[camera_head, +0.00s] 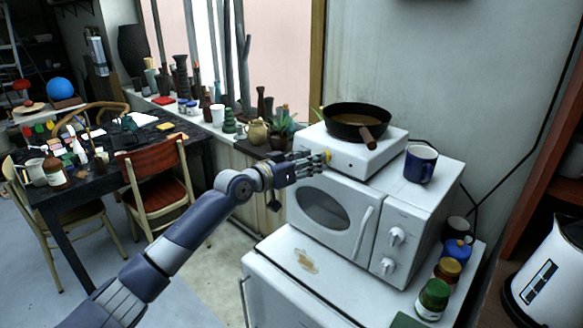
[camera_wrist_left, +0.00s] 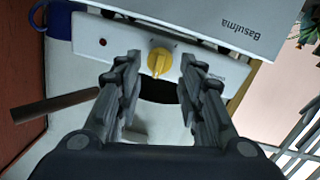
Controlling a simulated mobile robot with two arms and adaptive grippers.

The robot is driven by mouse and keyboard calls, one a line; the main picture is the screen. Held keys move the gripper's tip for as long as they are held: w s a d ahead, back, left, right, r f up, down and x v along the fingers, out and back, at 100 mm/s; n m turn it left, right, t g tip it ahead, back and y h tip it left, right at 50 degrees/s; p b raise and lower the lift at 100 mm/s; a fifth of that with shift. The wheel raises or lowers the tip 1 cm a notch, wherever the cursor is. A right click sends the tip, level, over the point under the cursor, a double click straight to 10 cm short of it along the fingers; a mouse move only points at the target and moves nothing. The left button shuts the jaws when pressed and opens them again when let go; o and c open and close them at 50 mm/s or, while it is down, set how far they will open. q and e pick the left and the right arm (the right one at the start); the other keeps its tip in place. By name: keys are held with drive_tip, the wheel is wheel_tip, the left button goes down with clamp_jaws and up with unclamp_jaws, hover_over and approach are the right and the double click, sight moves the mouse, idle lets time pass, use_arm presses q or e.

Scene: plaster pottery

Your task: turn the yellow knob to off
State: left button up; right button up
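The yellow knob (camera_wrist_left: 158,62) is on the front panel of the white hot plate (camera_wrist_left: 90,28), between my left fingertips in the left wrist view. In the head view the hot plate (camera_head: 347,151) sits on the white oven, and my gripper hides most of the knob. My left gripper (camera_head: 326,157) is at the hot plate's front, left of its middle. In the wrist view my left gripper (camera_wrist_left: 157,66) is open, with a finger on each side of the knob and a visible gap on both sides. My right gripper is not in view.
A dark frying pan (camera_head: 357,120) is on the hot plate, its handle pointing toward the front. A blue mug (camera_head: 420,164) stands on the white oven (camera_head: 330,214), to the right. Several jars stand right of the oven. A plant (camera_head: 283,127) is behind my gripper.

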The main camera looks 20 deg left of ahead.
use_arm(q)
drive_tip(key=v, duration=0.9)
drive_tip(key=shift+w+d, duration=0.1)
